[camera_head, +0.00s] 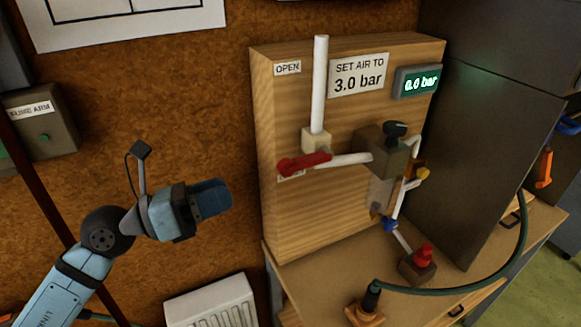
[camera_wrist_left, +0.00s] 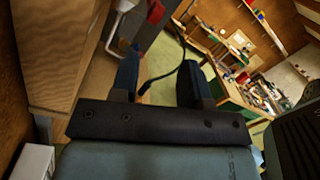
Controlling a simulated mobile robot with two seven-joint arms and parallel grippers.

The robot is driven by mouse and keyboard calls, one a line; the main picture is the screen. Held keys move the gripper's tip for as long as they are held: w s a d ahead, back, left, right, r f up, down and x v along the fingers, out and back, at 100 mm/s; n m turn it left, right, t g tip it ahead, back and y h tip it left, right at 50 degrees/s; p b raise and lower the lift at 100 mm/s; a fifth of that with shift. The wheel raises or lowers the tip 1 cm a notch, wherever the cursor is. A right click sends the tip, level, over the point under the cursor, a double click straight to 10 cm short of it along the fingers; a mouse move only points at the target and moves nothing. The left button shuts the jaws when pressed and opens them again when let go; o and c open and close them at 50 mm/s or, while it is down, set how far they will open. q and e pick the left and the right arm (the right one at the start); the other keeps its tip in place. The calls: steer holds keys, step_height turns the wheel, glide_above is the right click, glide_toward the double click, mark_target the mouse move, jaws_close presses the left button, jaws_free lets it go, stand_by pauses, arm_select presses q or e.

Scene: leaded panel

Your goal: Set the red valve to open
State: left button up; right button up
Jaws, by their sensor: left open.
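The red valve's handle (camera_head: 304,163) lies nearly level on the wooden panel, with its grip end to the left over a small white label that it mostly hides. Its pale body (camera_head: 316,138) sits on white pipe, with a vertical pipe above it. The OPEN label (camera_head: 287,68) is higher up, above the handle. My left gripper (camera_head: 212,198) is open and empty, left of the handle and a little lower, apart from it. My right gripper is not in view.
A display (camera_head: 418,82) reads 0.0 bar beside a sign (camera_head: 358,75) saying SET AIR TO 3.0 bar. A regulator (camera_head: 382,150) sits right of the valve. A red knob (camera_head: 424,255) and a hose (camera_head: 475,287) are on the bench. A radiator (camera_head: 211,303) stands below my gripper.

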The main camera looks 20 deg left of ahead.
mark_target(292, 162)
arm_select(q)
steer(key=w+d+b, duration=0.2)
steer(key=w, duration=0.1)
steer(key=w+d+r+m+b, duration=0.1)
steer(key=w+d+b, duration=0.1)
steer(key=w+d, duration=0.1)
steer(key=w+d+m+y+b, duration=0.1)
steer(key=w+d+b, duration=0.1)
steer(key=w+d, duration=0.1)
steer(key=shift+d+r, duration=0.15)
steer(key=shift+d, duration=0.05)
steer(key=shift+w+d, duration=0.45)
steer(key=shift+c, duration=0.6)
jaws_close()
